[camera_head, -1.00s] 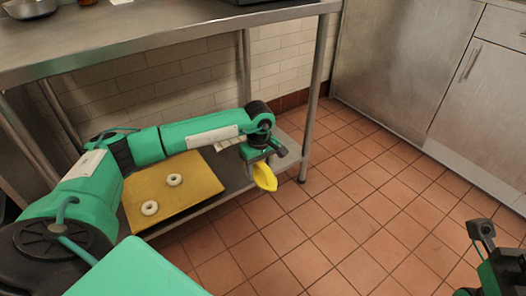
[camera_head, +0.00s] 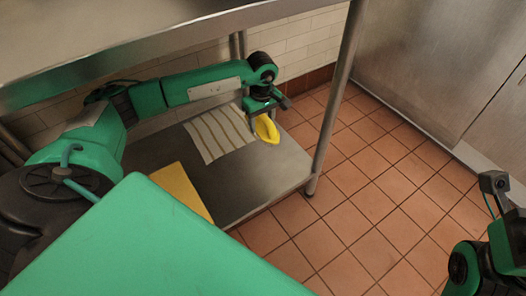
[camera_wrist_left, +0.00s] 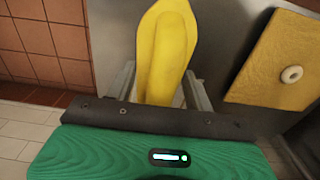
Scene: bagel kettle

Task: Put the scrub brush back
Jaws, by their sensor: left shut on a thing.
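The yellow scrub brush (camera_head: 267,129) is in my left gripper (camera_head: 262,109), over the right part of the lower metal shelf (camera_head: 262,177), just right of a striped cloth (camera_head: 219,132). In the left wrist view the brush (camera_wrist_left: 166,45) sticks out lengthwise between the two fingers of the left gripper (camera_wrist_left: 161,90). Its bristles do not show. I cannot tell whether the brush touches the shelf. My right gripper (camera_head: 490,192) is at the right edge of the head view, over the floor; its jaw opening is unclear.
A yellow board (camera_head: 181,187) lies on the lower shelf, partly hidden by my green body; a bagel (camera_wrist_left: 291,74) on it shows in the left wrist view. The upper table (camera_head: 150,45) is close above the left arm. A table leg (camera_head: 336,100) stands right of the brush.

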